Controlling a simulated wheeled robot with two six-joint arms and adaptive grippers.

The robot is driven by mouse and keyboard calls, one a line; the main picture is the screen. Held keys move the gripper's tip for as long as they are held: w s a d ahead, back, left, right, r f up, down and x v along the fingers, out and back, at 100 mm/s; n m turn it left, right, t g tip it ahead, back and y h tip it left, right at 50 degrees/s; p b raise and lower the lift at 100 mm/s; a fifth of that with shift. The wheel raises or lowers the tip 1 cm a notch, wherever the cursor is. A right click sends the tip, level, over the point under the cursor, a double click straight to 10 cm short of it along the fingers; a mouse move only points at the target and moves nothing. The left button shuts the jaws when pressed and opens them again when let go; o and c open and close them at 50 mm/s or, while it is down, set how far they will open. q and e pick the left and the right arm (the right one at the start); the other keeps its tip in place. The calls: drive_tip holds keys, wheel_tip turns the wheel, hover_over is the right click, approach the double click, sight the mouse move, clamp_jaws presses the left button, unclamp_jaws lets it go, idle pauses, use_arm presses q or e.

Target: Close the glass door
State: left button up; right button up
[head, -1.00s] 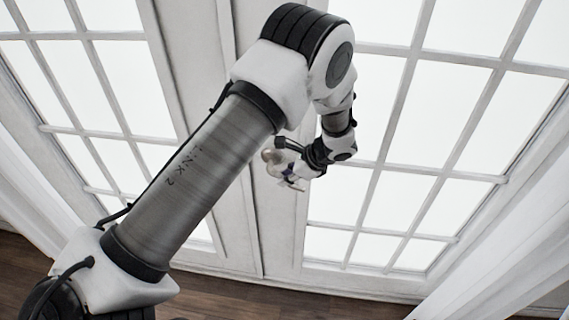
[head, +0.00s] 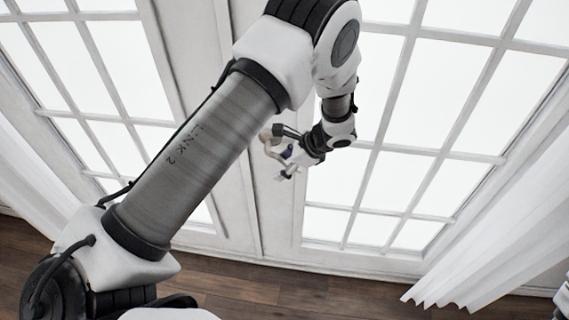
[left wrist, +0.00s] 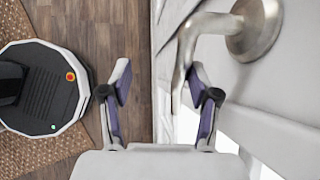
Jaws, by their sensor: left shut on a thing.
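The white-framed glass door (head: 278,222) stands in front of me in the head view, with bright panes; a vertical seam runs left of its frame. Its metal lever handle (head: 266,138) shows beside my left gripper (head: 279,157). In the left wrist view the handle (left wrist: 254,28) has a round base at upper right, and its bent bar comes down beside the inner side of the right finger. My right gripper does not show clearly.
Another paned door (head: 75,90) is at the left. A white curtain (head: 490,240) hangs at the right. Wooden floor (head: 290,290) shows in front. In the left wrist view my dark round base (left wrist: 45,95) is at left, over a woven rug (left wrist: 35,158).

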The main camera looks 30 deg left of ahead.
use_arm(q)
drive_tip(key=v, duration=1.2)
drive_tip(key=shift+d, duration=0.1)
